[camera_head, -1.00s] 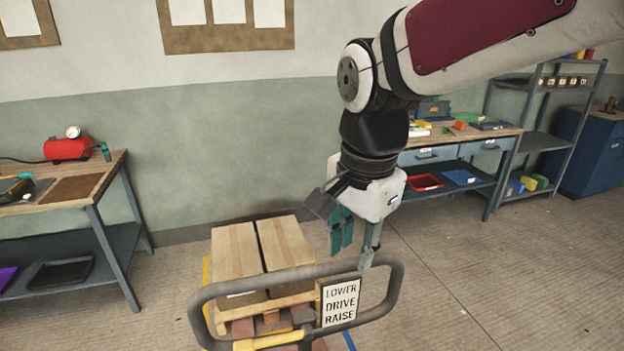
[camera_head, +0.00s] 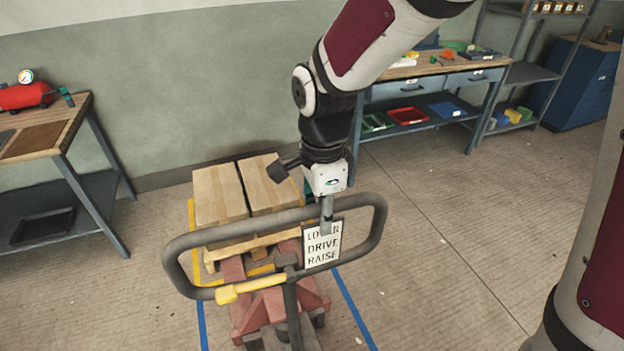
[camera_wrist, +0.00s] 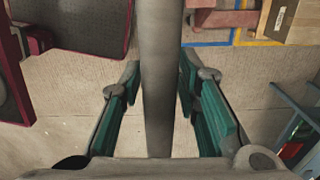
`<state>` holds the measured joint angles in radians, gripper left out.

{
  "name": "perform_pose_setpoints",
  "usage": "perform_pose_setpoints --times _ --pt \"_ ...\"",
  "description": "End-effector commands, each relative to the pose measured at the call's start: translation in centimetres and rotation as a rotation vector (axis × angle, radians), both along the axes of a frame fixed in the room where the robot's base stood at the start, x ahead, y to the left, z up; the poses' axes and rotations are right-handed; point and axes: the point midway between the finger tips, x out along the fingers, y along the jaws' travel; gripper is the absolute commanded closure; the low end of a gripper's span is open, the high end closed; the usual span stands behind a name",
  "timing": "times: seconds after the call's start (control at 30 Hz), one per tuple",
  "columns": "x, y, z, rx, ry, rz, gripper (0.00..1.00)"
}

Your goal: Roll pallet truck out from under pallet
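The pallet truck (camera_head: 278,306) is red, with a grey loop handle (camera_head: 188,240) carrying a yellow lever (camera_head: 240,290) and a sign (camera_head: 322,250) reading LOWER DRIVE RAISE. Behind the handle, a light wooden pallet (camera_head: 248,246) bears two cartons (camera_head: 220,195). The truck's red parts reach under the pallet; its forks are mostly hidden. My gripper (camera_head: 326,212) is at the handle's top bar, above the sign. In the wrist view, the handle bar (camera_wrist: 160,110) runs between the green fingers of my gripper (camera_wrist: 158,78). The fingers are spread on both sides; firm contact does not show.
Blue floor lines (camera_head: 355,312) and a yellow line (camera_head: 192,225) border the pallet spot. A workbench (camera_head: 62,145) stands left, another bench (camera_head: 440,78) behind right, and a blue cabinet (camera_head: 578,85) farther right. Open floor (camera_head: 440,240) lies right of the truck.

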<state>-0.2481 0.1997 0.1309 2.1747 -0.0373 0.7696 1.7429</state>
Motion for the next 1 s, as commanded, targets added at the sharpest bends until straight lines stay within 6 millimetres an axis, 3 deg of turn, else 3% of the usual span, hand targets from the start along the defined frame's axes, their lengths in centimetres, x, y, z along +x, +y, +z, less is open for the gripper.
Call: perform_pose_setpoints --times 0.1,0.3,0.73,0.87,1.0 --pt "-0.1 0.0 -2.0 -0.001 0.004 0.0 0.7" --pt "0.0 0.0 -4.3 -0.002 0.003 0.0 0.7" --pt "0.0 0.0 -5.1 0.0 0.0 0.0 0.7" --pt "0.0 0.0 -5.1 0.0 0.0 0.0 0.97" --pt "0.0 0.0 -5.1 0.0 0.0 0.0 1.0"
